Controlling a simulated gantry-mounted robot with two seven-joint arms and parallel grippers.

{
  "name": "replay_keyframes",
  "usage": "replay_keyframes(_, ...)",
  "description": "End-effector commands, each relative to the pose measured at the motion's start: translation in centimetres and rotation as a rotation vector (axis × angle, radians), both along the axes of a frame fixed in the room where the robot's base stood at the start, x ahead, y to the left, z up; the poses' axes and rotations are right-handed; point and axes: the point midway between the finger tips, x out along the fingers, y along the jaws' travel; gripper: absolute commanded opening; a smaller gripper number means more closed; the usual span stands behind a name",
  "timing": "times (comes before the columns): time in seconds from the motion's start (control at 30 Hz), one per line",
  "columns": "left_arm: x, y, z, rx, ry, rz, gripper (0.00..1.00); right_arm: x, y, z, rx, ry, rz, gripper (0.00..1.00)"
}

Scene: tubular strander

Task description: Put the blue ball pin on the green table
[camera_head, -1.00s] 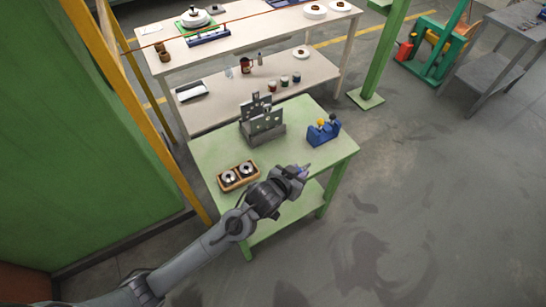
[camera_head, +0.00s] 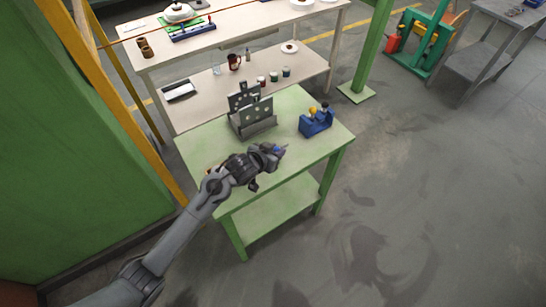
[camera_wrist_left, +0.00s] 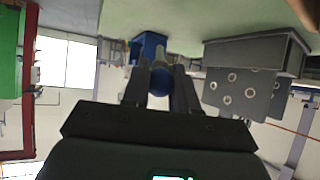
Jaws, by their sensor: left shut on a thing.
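My left gripper (camera_head: 277,150) is over the green table (camera_head: 300,160), between the grey bracket and the near edge. It is shut on the blue ball pin (camera_wrist_left: 160,82), whose round blue ball shows between the fingers in the left wrist view. In the head view only a small blue bit (camera_head: 284,147) shows at the fingertips. The height of the pin above the tabletop is hard to tell. The blue holder (camera_head: 316,124) stands to the right on the table, with a yellow-topped and a dark-topped pin in it. My right gripper is not in view.
A grey slotted bracket (camera_head: 252,118) with upright perforated plates stands behind the gripper; it also shows in the left wrist view (camera_wrist_left: 240,90). My arm mostly hides a small wooden tray at the table's left. The table's front right is bare. A cream two-level bench (camera_head: 215,62) stands behind.

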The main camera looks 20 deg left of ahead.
Motion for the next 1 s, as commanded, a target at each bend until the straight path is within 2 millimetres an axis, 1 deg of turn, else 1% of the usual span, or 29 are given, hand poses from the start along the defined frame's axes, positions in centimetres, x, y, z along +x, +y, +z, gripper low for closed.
replay_keyframes(0.1, 0.5, 0.8, -0.5, -0.001, -0.001, -0.001, 0.0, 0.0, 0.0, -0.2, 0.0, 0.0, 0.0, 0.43)
replay_keyframes(0.27, 0.6, 1.1, -1.0, -0.001, 0.0, 0.0, 0.0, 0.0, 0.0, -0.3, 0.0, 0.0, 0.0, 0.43)
replay_keyframes(0.37, 0.6, 1.0, -1.9, -0.001, 0.0, -0.002, 0.0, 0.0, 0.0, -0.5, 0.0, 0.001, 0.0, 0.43)
replay_keyframes(0.5, 0.6, 1.1, -3.7, -0.001, 0.001, 0.0, 0.0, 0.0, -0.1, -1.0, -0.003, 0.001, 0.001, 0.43)
replay_keyframes(0.6, 0.6, 1.1, -4.6, -0.001, 0.0, 0.001, 0.0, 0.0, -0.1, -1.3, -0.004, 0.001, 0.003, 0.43)
replay_keyframes(1.0, 0.6, 1.1, -5.0, 0.0, -0.001, 0.0, 0.0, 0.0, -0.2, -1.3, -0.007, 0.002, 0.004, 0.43)
